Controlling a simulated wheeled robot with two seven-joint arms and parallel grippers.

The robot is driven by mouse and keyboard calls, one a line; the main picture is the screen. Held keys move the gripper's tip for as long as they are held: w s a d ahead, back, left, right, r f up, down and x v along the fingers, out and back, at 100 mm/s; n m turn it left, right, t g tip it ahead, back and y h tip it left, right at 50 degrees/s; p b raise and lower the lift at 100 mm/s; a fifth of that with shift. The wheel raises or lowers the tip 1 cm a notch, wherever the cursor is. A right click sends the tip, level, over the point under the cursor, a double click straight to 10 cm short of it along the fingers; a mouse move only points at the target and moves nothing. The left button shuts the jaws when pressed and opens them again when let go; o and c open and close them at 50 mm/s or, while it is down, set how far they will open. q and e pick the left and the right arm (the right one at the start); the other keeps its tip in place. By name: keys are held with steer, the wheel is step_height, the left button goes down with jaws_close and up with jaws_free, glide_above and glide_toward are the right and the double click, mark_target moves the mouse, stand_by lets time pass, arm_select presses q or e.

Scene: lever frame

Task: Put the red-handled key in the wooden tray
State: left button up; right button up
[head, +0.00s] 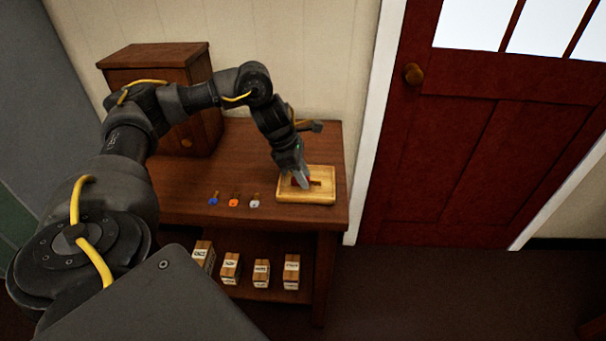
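The wooden tray (306,199) is a light, shallow rectangle on the right part of the dark wooden table. My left gripper (303,184) points down over the tray, with its fingertips at or just above the tray's floor. A small red patch, which looks like the red-handled key (314,182), shows right beside the fingertips, within the tray's outline. The fingers hide part of it. I cannot tell whether the fingers hold it or whether it rests on the tray floor. My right gripper is not in view.
Three small keys lie in a row left of the tray: blue (213,199), orange (233,201) and white (255,201). A wooden cabinet (150,75) stands at the table's back left. Several labelled boxes (261,272) sit on the lower shelf. A red door (480,150) is at the right.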

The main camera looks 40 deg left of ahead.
arm_select(q)
steer(key=shift+o, duration=1.1)
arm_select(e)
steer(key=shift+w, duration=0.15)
arm_select(q)
steer(key=shift+r, duration=0.1)
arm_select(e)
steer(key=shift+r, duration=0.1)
arm_select(q)
steer(key=shift+a+r, duration=0.1)
steer(key=shift+r, duration=0.25)
steer(key=v, duration=0.5)
steer(key=shift+s+r, duration=0.1)
steer(key=shift+r, duration=0.1)
steer(key=p+v, duration=0.3)
steer(key=v, duration=0.3)
steer(key=shift+s, duration=0.1)
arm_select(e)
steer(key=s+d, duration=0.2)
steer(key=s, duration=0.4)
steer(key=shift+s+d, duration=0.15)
arm_select(q)
steer(key=shift+f, duration=0.1)
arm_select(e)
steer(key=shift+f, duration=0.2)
